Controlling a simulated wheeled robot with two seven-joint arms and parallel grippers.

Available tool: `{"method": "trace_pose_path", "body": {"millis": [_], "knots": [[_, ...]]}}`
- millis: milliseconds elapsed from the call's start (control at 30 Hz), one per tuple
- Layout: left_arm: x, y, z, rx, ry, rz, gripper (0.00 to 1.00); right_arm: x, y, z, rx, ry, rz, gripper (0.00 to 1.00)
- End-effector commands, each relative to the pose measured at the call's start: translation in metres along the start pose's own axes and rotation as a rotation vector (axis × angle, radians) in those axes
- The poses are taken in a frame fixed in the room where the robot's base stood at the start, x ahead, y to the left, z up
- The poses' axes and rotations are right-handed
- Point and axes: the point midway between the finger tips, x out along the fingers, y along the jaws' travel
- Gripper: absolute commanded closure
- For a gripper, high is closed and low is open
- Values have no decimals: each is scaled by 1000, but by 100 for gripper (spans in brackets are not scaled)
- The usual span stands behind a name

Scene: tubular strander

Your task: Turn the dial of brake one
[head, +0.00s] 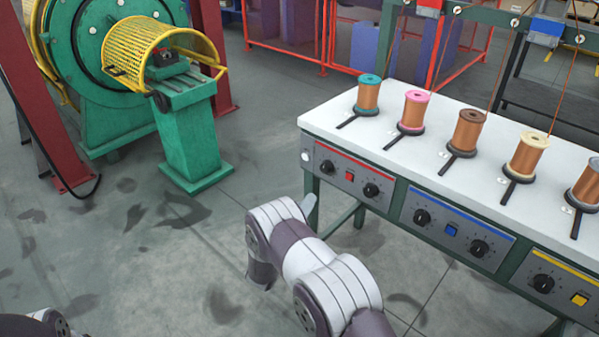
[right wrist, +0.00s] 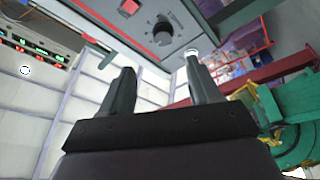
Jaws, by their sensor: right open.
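The panel with the red stripe (head: 345,180) on the front of the white bench has a black left dial (head: 327,167), a red button (head: 349,176) and a black right dial (head: 371,190). I take this panel for brake one, though no label is readable. In the right wrist view, a black dial (right wrist: 163,35) lies beyond the fingertips, with the red button (right wrist: 130,7) beside it; it looks like the left dial. My right gripper (right wrist: 160,64) is open and empty, apart from the dial. In the head view my arm mostly hides it. My left gripper is out of view.
Bobbins of copper wire (head: 414,110) stand on the white bench top (head: 340,118). Panels with blue (head: 455,228) and yellow (head: 560,285) stripes continue to the right. A green machine (head: 190,130) with a yellow guard stands at left.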

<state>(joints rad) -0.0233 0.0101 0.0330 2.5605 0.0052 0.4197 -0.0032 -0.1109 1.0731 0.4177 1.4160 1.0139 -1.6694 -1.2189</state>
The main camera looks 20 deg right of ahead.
Motion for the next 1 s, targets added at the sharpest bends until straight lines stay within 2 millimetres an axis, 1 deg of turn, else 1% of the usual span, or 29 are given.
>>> {"method": "trace_pose_path", "body": {"millis": [67, 167, 200, 333, 400, 500, 633, 867, 900, 967, 1000], "knots": [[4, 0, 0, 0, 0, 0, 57, 12, -2, 2, -3, -3, -1, 38], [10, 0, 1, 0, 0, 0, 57, 36, -3, 3, 0, -3, 0, 38], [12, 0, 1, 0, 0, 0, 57, 47, -2, 3, 1, -3, 1, 38], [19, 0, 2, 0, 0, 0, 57, 80, -3, 3, 1, -2, -1, 38], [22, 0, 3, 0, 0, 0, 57, 95, -3, 2, 1, -1, -2, 38], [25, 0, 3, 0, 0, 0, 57, 110, -3, 1, 1, 0, -4, 38], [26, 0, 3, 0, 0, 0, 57, 121, -2, 0, 0, 0, -6, 38], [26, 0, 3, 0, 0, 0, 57, 123, -2, 0, 0, 1, -6, 38], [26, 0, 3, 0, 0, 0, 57, 123, -2, 0, 0, 1, -6, 41], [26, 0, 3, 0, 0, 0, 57, 122, -2, 0, 0, 1, -6, 61], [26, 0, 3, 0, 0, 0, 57, 122, -2, 0, 1, 1, -6, 74]]}}
